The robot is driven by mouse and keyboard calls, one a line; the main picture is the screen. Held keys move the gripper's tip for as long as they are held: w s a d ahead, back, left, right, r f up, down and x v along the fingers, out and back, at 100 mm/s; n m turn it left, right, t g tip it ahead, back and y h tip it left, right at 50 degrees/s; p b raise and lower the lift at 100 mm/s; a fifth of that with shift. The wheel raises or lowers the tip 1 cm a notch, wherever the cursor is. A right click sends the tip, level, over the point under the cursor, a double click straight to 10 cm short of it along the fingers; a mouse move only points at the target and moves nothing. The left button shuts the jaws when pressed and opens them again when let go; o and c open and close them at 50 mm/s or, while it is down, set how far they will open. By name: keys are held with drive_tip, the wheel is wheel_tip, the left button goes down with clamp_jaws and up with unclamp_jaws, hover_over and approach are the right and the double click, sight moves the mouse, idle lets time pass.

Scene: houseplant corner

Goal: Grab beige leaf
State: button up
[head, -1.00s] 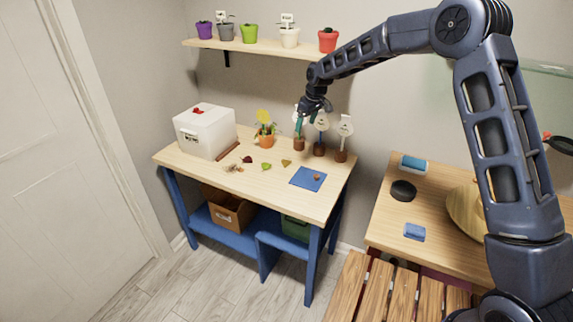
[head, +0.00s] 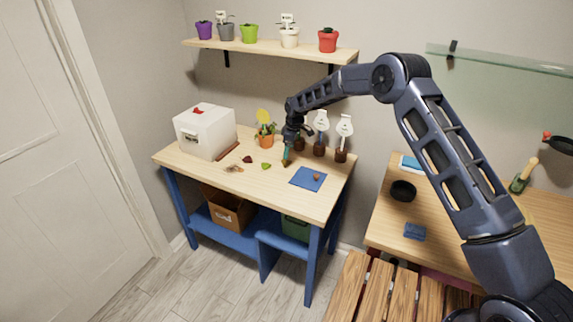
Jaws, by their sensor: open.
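A small tan-brown leaf (head: 285,164) lies on the wooden table (head: 215,185), right of a green leaf (head: 266,166) and a dark red leaf (head: 247,159). A pale beige-brown piece (head: 233,169) lies farther left; it is too small to tell whether it is a leaf. My gripper (head: 286,158) points down, with its fingertips just above or at the tan-brown leaf and partly covering it. The jaws are open and hold nothing. I cannot tell whether the tips touch the leaf.
A white box (head: 205,133) stands at the back left. A blue mat (head: 302,182) with a small brown thing lies to the right. The front of the table is clear.

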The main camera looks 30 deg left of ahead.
sight(287, 162)
drive_tip(key=shift+a+f, duration=0.15)
drive_tip(key=shift+f, duration=0.95)
drive_tip(key=shift+a+f, duration=0.2)
drive_tip(key=shift+f, duration=0.85)
drive_tip(key=shift+a+f, duration=0.15)
drive_tip(key=shift+f, duration=0.95)
drive_tip(key=c, duration=1.1)
